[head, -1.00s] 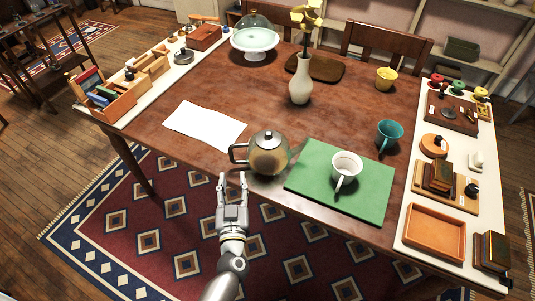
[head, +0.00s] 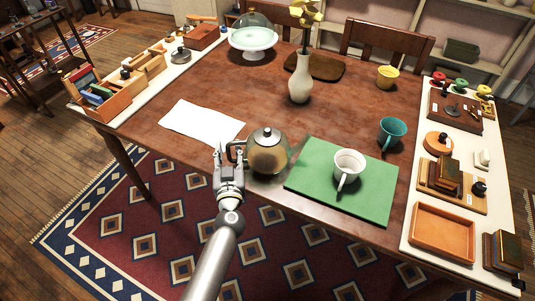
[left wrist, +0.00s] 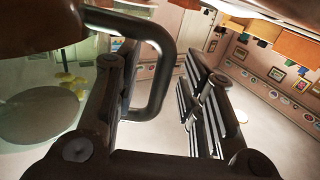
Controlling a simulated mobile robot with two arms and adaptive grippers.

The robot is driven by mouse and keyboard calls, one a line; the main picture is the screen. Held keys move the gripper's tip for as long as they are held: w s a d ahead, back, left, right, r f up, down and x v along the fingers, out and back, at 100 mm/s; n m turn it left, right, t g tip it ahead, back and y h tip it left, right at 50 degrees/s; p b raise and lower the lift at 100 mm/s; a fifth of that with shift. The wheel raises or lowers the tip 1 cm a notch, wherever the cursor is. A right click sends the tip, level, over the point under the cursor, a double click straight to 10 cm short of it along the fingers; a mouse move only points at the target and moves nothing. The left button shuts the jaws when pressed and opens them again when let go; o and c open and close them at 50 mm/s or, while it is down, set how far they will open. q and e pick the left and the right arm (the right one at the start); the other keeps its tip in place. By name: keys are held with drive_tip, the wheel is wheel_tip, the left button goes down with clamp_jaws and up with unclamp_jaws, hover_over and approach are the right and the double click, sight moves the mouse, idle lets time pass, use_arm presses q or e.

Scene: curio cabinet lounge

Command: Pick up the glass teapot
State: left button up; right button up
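My left gripper (head: 229,152) is at that handle, coming from the table's front edge. In the left wrist view, the teapot's dark handle (left wrist: 157,78) shows between my two spread fingers, and the glass body fills the left side. The gripper (left wrist: 160,95) looks open, with a gap between the handle and the right finger. My right gripper is not in view.
A green mat (head: 368,194) with a white cup (head: 348,165) lies just right of the teapot. A white sheet (head: 203,123) lies to the left. A teal cup (head: 391,132), a white vase (head: 300,80) and a cake stand (head: 254,42) stand farther off.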

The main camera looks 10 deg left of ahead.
use_arm(q)
drive_tip(key=shift+s+r, duration=0.1)
clamp_jaws()
idle(0.3)
drive_tip(key=shift+r, duration=0.1)
drive_tip(key=shift+r, duration=0.1)
